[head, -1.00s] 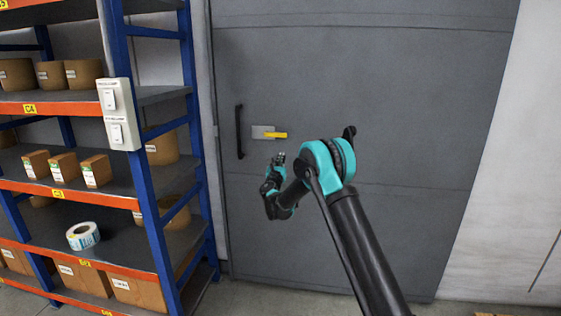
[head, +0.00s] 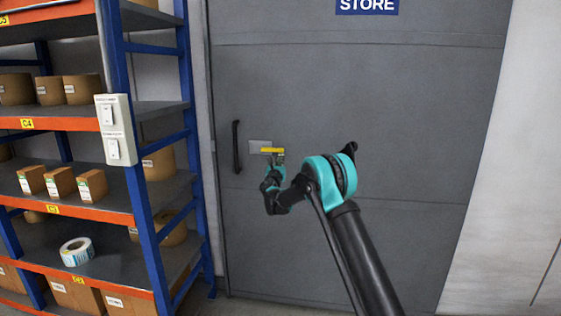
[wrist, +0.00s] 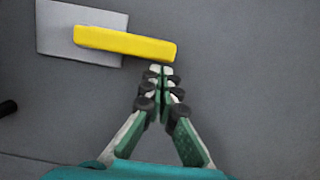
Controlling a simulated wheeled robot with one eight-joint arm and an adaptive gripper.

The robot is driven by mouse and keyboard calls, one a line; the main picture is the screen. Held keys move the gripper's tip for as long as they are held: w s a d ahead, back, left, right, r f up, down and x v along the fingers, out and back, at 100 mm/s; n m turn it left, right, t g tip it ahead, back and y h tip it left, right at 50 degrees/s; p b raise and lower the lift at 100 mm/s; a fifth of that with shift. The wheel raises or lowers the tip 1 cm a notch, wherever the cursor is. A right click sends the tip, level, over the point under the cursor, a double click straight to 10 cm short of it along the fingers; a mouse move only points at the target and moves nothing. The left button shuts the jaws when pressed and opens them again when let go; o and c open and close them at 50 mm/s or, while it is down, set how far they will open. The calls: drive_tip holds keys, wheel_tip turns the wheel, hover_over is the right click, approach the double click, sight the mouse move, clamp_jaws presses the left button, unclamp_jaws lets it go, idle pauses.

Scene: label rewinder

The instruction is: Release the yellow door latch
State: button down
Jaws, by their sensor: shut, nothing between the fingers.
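The yellow latch (head: 272,150) is a short bar lying roughly level on a light grey plate (head: 256,146) on the grey door (head: 340,110). In the wrist view the yellow latch (wrist: 125,44) extends right from the plate (wrist: 55,30) and tilts slightly down at its right end. My gripper (head: 279,156) is shut and empty, just below the latch's right end. In the wrist view my gripper's closed fingertips (wrist: 161,70) are just under that end. I cannot tell whether they touch it.
A black vertical door handle (head: 237,147) is left of the latch. A blue and orange shelf rack (head: 150,200) with boxes stands at the left, with a white switch panel (head: 115,130) on its post. The door surface right of my arm is clear.

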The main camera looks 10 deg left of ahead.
sight(282, 149)
drive_tip(key=shift+d+r+n, duration=0.1)
drive_tip(key=shift+r+n, duration=0.2)
drive_tip(key=shift+n, duration=0.2)
drive_tip(key=shift+r, duration=0.15)
drive_tip(key=n, duration=0.1)
drive_tip(key=r+n+y, duration=0.1)
drive_tip(key=r+n, duration=0.1)
drive_tip(key=n, duration=0.1)
drive_tip(key=shift+d+r+y, duration=0.25)
drive_tip(key=shift+y, duration=0.15)
drive_tip(key=r+n, duration=0.1)
drive_tip(key=n, duration=0.1)
drive_tip(key=r+n+y, duration=0.1)
drive_tip(key=a+r+n+g, duration=0.1)
drive_tip(key=n, duration=0.1)
drive_tip(key=shift+r+n+y, duration=0.3)
drive_tip(key=shift+r+y, duration=0.1)
drive_tip(key=shift+a+r+n, duration=0.3)
drive_tip(key=shift+r+n, duration=0.35)
drive_tip(key=shift+n, duration=0.35)
drive_tip(key=shift+a+r, duration=0.55)
drive_tip(key=shift+r, duration=0.2)
drive_tip(key=shift+a+r, duration=0.5)
drive_tip(key=shift+a, duration=0.1)
drive_tip(key=shift+a, duration=0.15)
